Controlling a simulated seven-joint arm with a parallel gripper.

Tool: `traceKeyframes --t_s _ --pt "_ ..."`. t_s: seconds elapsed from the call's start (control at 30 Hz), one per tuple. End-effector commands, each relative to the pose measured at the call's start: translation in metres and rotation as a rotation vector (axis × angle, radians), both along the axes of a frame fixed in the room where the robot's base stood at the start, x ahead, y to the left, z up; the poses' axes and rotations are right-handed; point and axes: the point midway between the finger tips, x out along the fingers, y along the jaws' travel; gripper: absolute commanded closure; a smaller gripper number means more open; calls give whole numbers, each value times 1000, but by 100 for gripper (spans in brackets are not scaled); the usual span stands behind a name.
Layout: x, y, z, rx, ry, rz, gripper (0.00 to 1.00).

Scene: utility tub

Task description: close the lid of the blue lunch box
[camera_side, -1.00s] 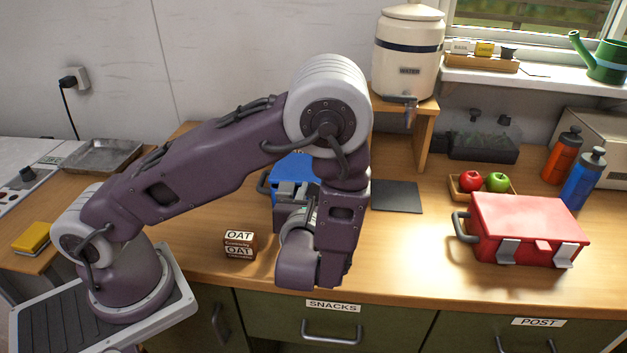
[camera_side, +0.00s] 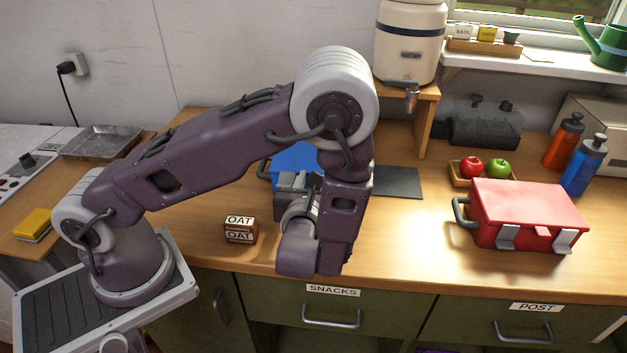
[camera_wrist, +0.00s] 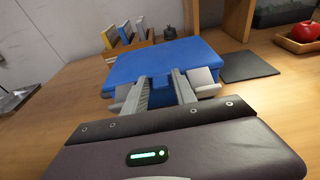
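The blue lunch box (camera_wrist: 165,58) stands ahead of my gripper in the wrist view, its broad blue lid looking flat and down. Pale latches stick out at its front left and right. Whether the front seam is fully shut is hidden by my fingers. In the side view, the blue lunch box (camera_side: 294,160) is mostly behind my arm. My gripper (camera_wrist: 160,80) is open and empty, its two grey fingers apart at the box's front edge, around the middle tab. I cannot tell whether they touch it. In the side view, my gripper (camera_side: 292,184) is partly hidden.
A red lunch box (camera_side: 530,208) stands at the right, near a fruit tray (camera_side: 458,181) and two bottles (camera_side: 583,170). A dark mat (camera_side: 398,182) lies right of the blue box. An oat box (camera_side: 240,229) stands at front left. The water dispenser (camera_side: 408,45) is behind.

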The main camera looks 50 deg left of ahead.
Motion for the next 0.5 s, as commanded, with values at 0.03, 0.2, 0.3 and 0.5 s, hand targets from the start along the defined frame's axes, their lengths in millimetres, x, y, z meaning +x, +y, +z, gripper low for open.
traceKeyframes --t_s 0.03,0.2,0.3,0.5 --pt "-2 -2 1 0 0 -2 67" --pt "-22 -26 8 -1 -1 -6 67" --pt "-36 -39 12 -3 0 -5 67" --pt "-48 -50 16 0 1 -2 67"
